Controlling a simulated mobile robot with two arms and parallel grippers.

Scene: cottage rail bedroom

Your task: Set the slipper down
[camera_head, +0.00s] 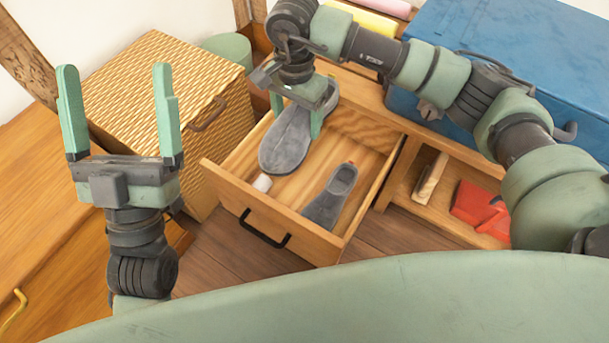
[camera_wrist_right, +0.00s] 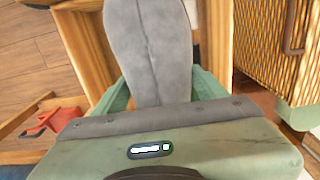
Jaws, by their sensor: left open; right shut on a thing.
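A large grey slipper (camera_head: 286,142) is held in my right gripper (camera_head: 297,112) over the open wooden drawer (camera_head: 255,212). The green fingers close on its sides near the heel end, and the toe points toward the drawer front. I cannot tell whether its sole touches the drawer floor. In the right wrist view the slipper (camera_wrist_right: 150,45) runs out from between the fingers. A second, smaller-looking grey slipper (camera_head: 330,196) lies in the drawer's right part. My left gripper (camera_head: 115,75) is open and empty, left of the drawer, in front of the wicker chest.
A small white object (camera_head: 262,183) lies in the drawer by its left side. The wicker chest (camera_head: 160,85) stands left, and a blue chest (camera_head: 490,50) at the back right. An open compartment at right holds a red item (camera_head: 480,208) and a wooden-handled brush-like item (camera_head: 430,180).

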